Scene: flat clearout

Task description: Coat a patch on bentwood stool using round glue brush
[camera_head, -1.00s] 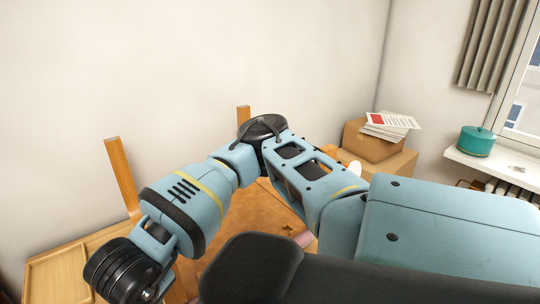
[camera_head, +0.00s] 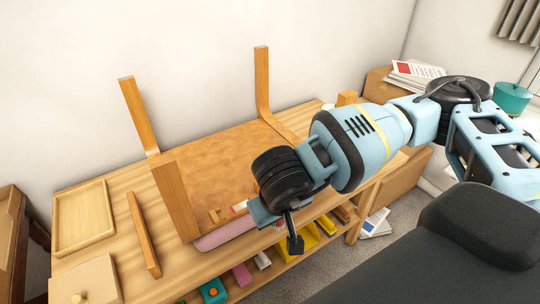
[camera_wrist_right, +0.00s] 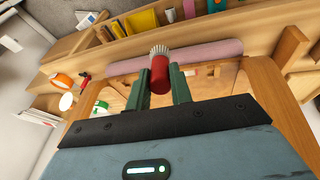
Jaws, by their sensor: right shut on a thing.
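The bentwood stool (camera_head: 222,150) lies upturned on the workbench, its broad brown face up and two bent legs (camera_head: 262,85) pointing up. Its wood also shows in the right wrist view (camera_wrist_right: 215,85). My right gripper (camera_head: 292,236) is just off the stool's front right edge, above the bench front. In the right wrist view its green fingers (camera_wrist_right: 160,82) are shut on the round glue brush (camera_wrist_right: 160,72), which has a red handle and pale bristles pointing away from the gripper. The brush appears apart from the stool. In the head view the brush cannot be made out. My left gripper is out of view.
A pink roll (camera_head: 222,236) lies along the bench's front edge. A wooden tray (camera_head: 83,218) and a loose wooden strip (camera_head: 143,235) are at left. Coloured items fill the shelf below. Cardboard boxes with papers (camera_head: 413,73) stand at the back right.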

